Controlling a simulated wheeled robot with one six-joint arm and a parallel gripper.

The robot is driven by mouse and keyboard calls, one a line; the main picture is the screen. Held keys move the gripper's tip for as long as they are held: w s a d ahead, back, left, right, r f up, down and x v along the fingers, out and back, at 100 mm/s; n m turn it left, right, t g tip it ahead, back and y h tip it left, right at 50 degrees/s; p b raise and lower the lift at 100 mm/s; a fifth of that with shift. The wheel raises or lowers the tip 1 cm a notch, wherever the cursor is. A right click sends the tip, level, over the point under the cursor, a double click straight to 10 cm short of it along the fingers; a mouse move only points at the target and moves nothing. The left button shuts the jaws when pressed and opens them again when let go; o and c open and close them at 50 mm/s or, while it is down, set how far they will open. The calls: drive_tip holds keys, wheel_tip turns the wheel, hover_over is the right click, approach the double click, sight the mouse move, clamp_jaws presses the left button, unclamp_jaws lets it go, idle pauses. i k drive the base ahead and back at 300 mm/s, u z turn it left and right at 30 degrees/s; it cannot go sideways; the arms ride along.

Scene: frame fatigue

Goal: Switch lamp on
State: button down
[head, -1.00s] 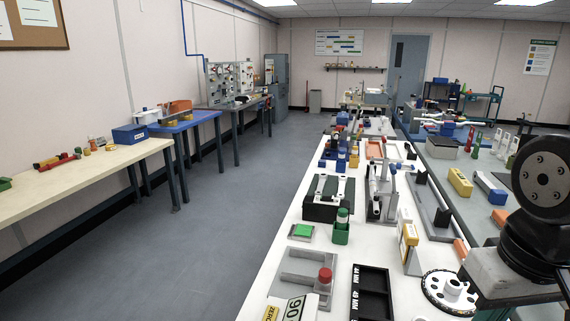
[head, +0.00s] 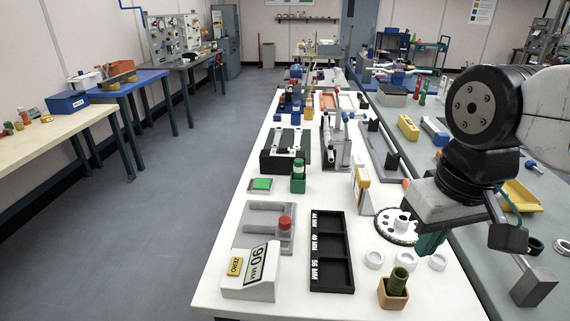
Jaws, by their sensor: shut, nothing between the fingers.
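I see nothing I can surely name as a lamp. A round red knob (head: 285,222) stands on a grey plate (head: 262,210) just nearer.
The white bench (head: 222,268) also holds a "90 MM" gauge box (head: 250,274), a black labelled tray (head: 331,284), a white toothed disc (head: 395,236), white rings and a wooden cup (head: 393,295). A yellow tray (head: 520,196) lies at right. The floor (head: 165,235) at left is clear.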

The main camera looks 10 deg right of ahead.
sight(286, 151)
drive_tip(key=u, duration=0.85)
drive_tip(key=k, duration=1.1)
drive_tip(key=u, duration=1.05)
drive_tip(key=k, duration=0.25)
drive_tip(key=u, duration=0.2)
drive_tip(key=i, duration=1.75)
drive_tip(key=z, duration=1.4)
drive_tip(key=i, duration=0.65)
drive_tip(key=z, duration=0.7)
